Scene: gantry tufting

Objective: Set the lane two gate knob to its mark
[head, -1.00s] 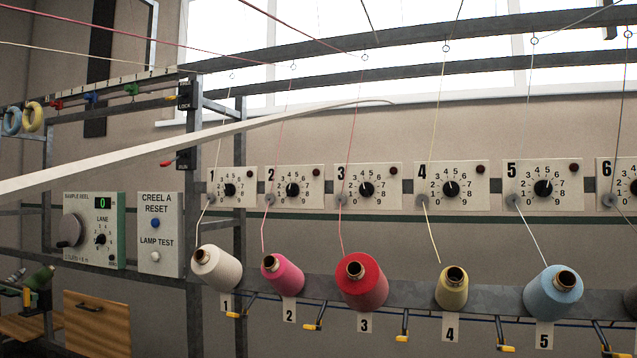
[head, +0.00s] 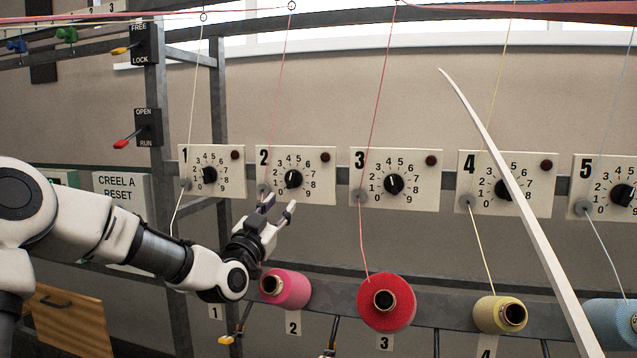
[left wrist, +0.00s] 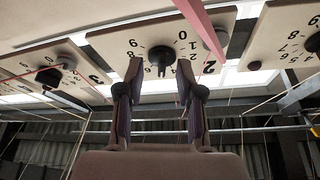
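The lane two gate knob (head: 293,180) is a round black dial on the cream panel marked 2 (head: 326,183), with numbers 0 to 9 around it. Its pointer appears to face roughly upward; the exact setting is too small to read, and I cannot pick out a separate mark. My left gripper (head: 280,204) is open just below and in front of this panel. In the left wrist view, the same knob (left wrist: 162,57) appears between the two spread fingertips (left wrist: 159,70), without visible contact. My right gripper is not in view.
Pink yarn (head: 279,125) runs down to the panel's grey guide (head: 263,190), close beside my fingers. A pink cone (head: 292,290) sits below. Similar knob panels stand either side. A pale strip (head: 510,195) crosses the right side in front of panel 4.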

